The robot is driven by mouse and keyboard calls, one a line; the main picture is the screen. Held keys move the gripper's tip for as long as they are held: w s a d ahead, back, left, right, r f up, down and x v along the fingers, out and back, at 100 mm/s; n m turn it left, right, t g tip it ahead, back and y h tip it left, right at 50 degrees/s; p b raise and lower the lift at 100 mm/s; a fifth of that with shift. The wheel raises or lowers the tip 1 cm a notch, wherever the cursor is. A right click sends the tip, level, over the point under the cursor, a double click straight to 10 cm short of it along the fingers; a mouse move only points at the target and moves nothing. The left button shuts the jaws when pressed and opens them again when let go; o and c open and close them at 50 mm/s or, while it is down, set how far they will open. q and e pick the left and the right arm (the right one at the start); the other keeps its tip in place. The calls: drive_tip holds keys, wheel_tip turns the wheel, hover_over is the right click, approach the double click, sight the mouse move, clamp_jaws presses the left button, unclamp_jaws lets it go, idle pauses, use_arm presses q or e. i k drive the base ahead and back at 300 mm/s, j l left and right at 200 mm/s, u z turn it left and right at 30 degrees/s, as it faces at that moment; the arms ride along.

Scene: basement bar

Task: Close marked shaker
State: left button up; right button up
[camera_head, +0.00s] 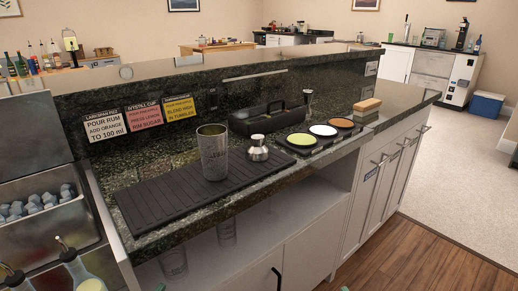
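A metal shaker tin (213,158) stands upright and open-topped on the black ribbed bar mat (150,208). It has faint markings on its side. A small metal shaker top (258,149) with a narrow cap stands upright just to its right, apart from the tin, by the mat's right end. What is inside the tin cannot be seen. Neither of my grippers can be made out. Only tiny green bits show at the bottom edge, and I cannot tell what they are.
Right of the shaker top is a tray with green, white and orange discs (323,130). Behind stands a black caddy (268,118) and a raised ledge with signs (142,117). An ice bin (38,204) and bottles (80,270) are left. The mat's front left is clear.

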sight(212, 138)
drive_tip(key=i+l, duration=0.15)
drive_tip(key=l, duration=0.2)
drive_tip(key=i+l+u, duration=0.1)
drive_tip(key=i+l, duration=0.2)
drive_tip(key=l, duration=0.35)
drive_tip(key=i+l+u, duration=0.1)
drive_tip(key=l, duration=0.25)
drive_tip(key=i, duration=0.1)
